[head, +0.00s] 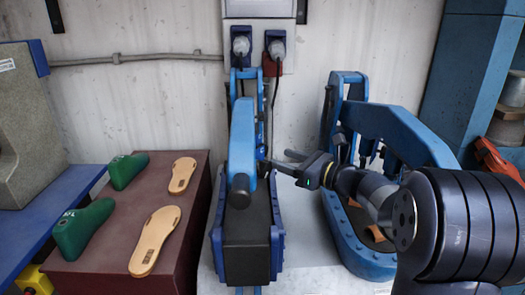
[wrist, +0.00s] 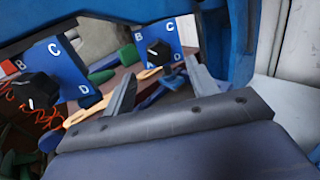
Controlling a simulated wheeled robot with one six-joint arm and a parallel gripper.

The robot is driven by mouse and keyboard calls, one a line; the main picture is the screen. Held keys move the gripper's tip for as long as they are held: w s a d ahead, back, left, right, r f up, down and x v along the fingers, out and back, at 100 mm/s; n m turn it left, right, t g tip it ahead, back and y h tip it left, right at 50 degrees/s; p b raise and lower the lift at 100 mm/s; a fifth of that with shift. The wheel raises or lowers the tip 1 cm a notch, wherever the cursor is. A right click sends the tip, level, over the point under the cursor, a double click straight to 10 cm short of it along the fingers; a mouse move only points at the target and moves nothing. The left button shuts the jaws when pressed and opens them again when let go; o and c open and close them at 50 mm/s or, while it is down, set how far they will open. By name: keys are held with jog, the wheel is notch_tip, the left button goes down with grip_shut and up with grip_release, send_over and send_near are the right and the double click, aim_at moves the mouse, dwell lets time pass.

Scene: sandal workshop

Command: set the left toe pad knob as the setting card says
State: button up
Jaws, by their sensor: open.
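In the wrist view, two blue dial panels carry black knobs and white letters. The nearer panel (wrist: 68,70) has a knob (wrist: 36,91) with a white mark low on its face; B, C and D show around it. The farther panel (wrist: 175,35) has a knob (wrist: 158,53) with letters A to D around it, its mark too small to read surely. Which knob is the left toe pad's I cannot tell. My gripper (wrist: 160,88) is open and empty, its fingers pointing toward the farther panel, apart from its knob. In the head view my gripper (head: 280,163) is beside the left blue press (head: 241,140). I cannot make out a setting card.
A second blue press (head: 352,245) stands at the right, close to my arm. On the left, a brown box (head: 105,258) bears green shoe lasts (head: 82,230) and tan insoles (head: 155,240). Two plugs hang on the wall behind. Orange wires (wrist: 20,100) show by the nearer panel.

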aim_at(265, 153)
jog(key=x, duration=0.7)
jog(key=shift+w+a+p, duration=0.2)
jog(key=shift+a+p, duration=0.1)
jog(key=shift+p, duration=0.05)
jog(key=shift+c, duration=0.2)
jog(key=c, duration=0.9)
